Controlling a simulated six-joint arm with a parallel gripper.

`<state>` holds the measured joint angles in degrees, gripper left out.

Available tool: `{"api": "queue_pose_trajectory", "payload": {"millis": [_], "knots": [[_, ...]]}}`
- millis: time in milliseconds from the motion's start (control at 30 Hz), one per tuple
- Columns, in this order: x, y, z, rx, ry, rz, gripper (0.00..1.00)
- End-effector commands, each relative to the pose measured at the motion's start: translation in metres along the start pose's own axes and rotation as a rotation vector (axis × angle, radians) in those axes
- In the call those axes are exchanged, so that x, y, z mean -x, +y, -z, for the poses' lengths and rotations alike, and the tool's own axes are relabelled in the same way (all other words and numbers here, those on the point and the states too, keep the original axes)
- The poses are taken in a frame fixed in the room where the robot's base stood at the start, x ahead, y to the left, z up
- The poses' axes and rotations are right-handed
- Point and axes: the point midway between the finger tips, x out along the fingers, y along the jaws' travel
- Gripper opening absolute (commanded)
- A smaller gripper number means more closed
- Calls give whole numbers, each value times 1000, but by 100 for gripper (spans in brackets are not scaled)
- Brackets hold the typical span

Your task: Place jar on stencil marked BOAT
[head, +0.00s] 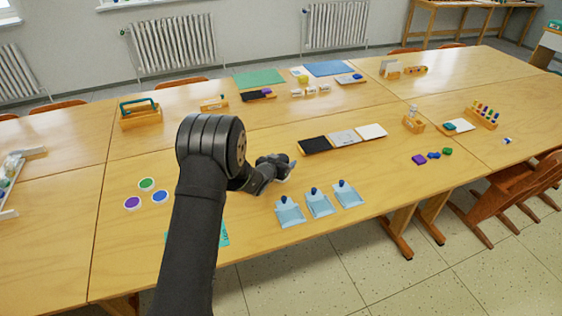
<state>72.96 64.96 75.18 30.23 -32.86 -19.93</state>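Three small round pots with purple (132,203), green (147,184) and blue (160,196) tops stand left of my arm; they may be the jars. A teal sheet (224,237) with dark marks lies near the table's front edge, mostly hidden behind my arm. It may be a stencil, but the word BOAT cannot be read anywhere. My gripper (290,170) is over the middle of the table, pointing right, apart from the pots. Its fingers are too small and dark to tell whether they are open or hold anything.
Three pale blue trays (290,215) with dark blue knobs lie right of my gripper. Black, grey and white pads (343,138) lie behind it. A wooden carrier (140,118) stands at back left.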

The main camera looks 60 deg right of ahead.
Motion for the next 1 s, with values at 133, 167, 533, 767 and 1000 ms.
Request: {"api": "queue_pose_trajectory", "payload": {"millis": [133, 167, 533, 767, 1000], "knots": [[0, 0, 0, 0, 0, 0, 73], [0, 0, 1, 0, 0, 0, 73], [48, -1, 4, 1, 1, 0, 73], [92, 0, 3, 2, 0, -1, 73], [118, -1, 3, 1, 2, -1, 77]]}}
